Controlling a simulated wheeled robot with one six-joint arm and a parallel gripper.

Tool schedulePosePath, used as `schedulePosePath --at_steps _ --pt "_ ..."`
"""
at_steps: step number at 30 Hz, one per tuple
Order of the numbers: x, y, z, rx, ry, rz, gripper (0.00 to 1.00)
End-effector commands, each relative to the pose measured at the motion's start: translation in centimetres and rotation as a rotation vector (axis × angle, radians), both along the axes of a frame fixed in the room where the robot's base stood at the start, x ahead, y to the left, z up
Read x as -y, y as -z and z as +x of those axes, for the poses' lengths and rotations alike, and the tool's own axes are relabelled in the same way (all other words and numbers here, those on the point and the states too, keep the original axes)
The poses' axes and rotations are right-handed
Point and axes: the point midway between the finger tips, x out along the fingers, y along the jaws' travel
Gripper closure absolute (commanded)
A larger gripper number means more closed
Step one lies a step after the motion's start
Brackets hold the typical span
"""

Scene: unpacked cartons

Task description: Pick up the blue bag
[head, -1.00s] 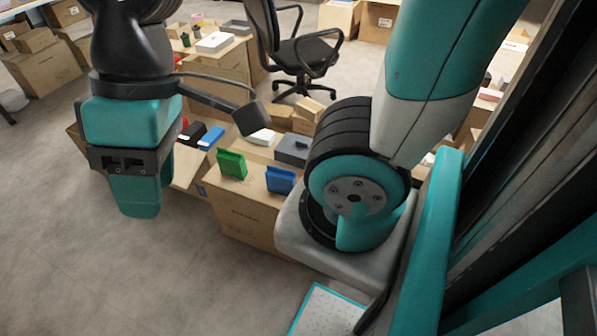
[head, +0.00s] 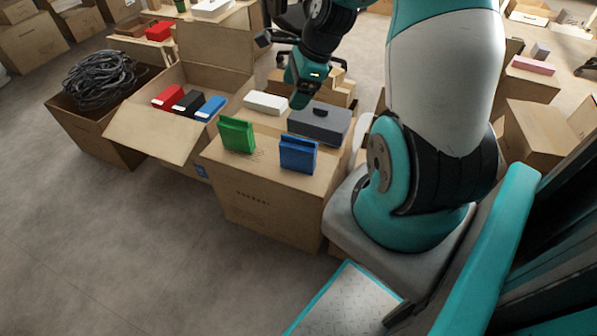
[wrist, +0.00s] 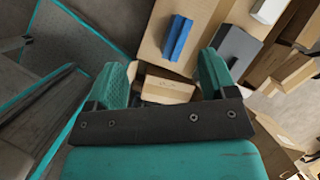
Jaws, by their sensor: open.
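The blue bag (head: 298,154) stands upright near the front right edge of a closed carton (head: 262,199). In the wrist view the blue bag (wrist: 178,38) shows beyond and between my fingertips, apart from them. My gripper (head: 303,90) hangs above the back of the carton, near a white box and a dark grey box. In the wrist view my gripper (wrist: 168,78) is open with nothing between its fingers.
A green bag (head: 237,134) stands left of the blue bag. A dark grey box (head: 319,124) and a white box (head: 265,103) lie behind. An open carton (head: 155,132) holds red, black and blue boxes. A carton of black cables (head: 100,80) stands far left. Floor in front is clear.

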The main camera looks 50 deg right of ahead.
Motion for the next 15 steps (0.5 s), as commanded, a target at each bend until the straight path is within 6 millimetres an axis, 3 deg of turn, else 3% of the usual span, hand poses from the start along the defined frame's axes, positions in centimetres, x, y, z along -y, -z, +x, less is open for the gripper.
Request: schedulePosePath --at_steps 1,3,6,11,15 --pt "2.3 3.3 -0.7 -0.026 0.159 0.036 0.22" --pt "4.5 5.2 -1.4 -0.047 0.323 0.071 0.22" --pt "6.1 6.7 -2.0 -0.063 0.459 0.102 0.22" --pt "6.2 9.1 -1.5 -0.072 0.504 0.114 0.22" --pt "5.6 12.1 -0.4 -0.072 0.5 0.113 0.22"
